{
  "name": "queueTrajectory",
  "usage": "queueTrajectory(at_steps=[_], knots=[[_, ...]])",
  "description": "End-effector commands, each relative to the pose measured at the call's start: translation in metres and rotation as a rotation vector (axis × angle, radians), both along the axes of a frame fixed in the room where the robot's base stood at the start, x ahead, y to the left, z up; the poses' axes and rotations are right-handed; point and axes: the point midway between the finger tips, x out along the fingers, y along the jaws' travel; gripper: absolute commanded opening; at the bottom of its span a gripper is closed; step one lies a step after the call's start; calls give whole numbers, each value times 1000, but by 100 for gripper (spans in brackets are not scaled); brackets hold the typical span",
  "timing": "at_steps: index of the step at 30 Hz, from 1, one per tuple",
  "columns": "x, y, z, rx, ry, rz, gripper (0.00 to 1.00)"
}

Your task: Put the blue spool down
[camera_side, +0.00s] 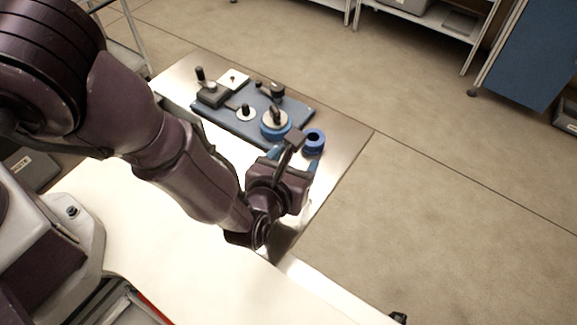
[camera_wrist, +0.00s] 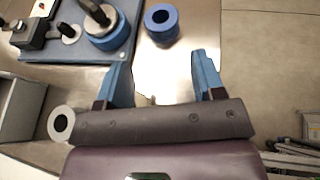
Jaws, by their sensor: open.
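The blue spool (camera_side: 314,141) sits on the metal table top, just right of the blue base plate; it also shows in the wrist view (camera_wrist: 162,22), resting flat with its round hole facing up. My gripper (camera_wrist: 160,72) is open and empty, its two blue fingers apart, with the spool beyond the fingertips and not touching them. In the side view my gripper (camera_side: 294,158) is close to the spool, and its fingers are partly hidden by the wrist.
A blue base plate (camera_side: 225,122) carries several posts and a larger blue reel (camera_side: 275,130) on a spindle. A white ring (camera_wrist: 61,122) lies left of my gripper in the wrist view. The table edge is close on the right.

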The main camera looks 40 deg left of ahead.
Motion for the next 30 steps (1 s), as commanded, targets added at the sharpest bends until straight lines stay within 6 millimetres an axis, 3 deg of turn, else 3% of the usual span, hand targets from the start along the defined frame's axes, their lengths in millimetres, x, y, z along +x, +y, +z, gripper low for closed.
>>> queueTrajectory(at_steps=[7, 14, 17, 20, 24, 30], knots=[[-18, -4, 9, 1, -3, 0, 62], [-18, -3, 11, -3, -4, 7, 62], [-11, 7, 26, -42, -11, 72, 62], [1, 34, 61, -140, -27, 236, 62], [8, 96, 125, -358, -54, 577, 62], [-19, 183, 199, -718, -102, 1057, 62]])
